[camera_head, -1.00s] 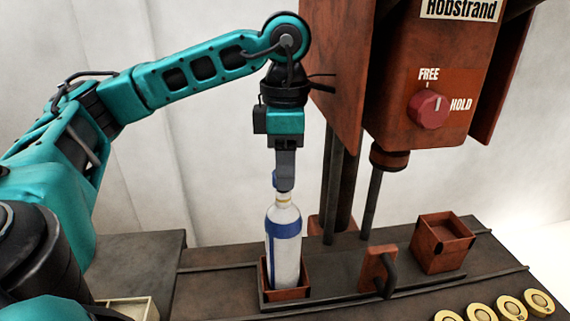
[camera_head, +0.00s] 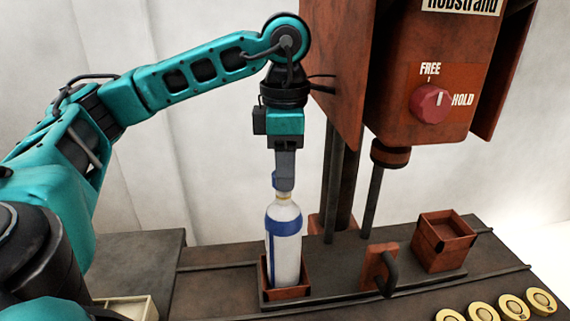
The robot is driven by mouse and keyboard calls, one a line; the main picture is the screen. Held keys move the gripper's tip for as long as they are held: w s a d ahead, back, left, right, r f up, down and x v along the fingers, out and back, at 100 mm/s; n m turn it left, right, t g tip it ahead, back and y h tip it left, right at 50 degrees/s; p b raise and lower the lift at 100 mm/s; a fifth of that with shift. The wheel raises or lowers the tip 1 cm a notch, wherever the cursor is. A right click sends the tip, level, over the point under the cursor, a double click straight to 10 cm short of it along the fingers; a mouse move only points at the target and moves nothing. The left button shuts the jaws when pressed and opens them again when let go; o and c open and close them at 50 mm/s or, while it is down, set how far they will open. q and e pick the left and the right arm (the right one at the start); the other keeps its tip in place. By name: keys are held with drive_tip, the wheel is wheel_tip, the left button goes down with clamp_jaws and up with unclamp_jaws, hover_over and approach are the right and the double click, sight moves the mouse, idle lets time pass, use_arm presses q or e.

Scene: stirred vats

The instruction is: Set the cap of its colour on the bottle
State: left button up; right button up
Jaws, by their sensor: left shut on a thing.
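A white bottle (camera_head: 286,262) with blue bands stands upright in a red-brown square holder (camera_head: 304,281) on the machine's bench. My left gripper (camera_head: 284,186) points straight down over the bottle's neck. It is shut on a blue cap (camera_head: 275,179), of which only a small edge shows beside the fingers. The cap is at the top of the bottle's neck; the fingers hide whether it sits fully on it. The cap's blue matches the bottle's bands. My right gripper is not in view.
A red-brown machine with a red FREE/HOLD knob (camera_head: 432,103) rises behind and to the right. An empty-looking red-brown box (camera_head: 443,242) and a handled block (camera_head: 379,270) stand right of the bottle. Several yellow discs (camera_head: 512,307) lie at the front right. A pale tray (camera_head: 130,307) is at the lower left.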

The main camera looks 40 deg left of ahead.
use_arm(q)
drive_tip(key=shift+f+b, duration=0.4)
drive_tip(key=shift+f, duration=0.25)
drive_tip(key=o, duration=1.1)
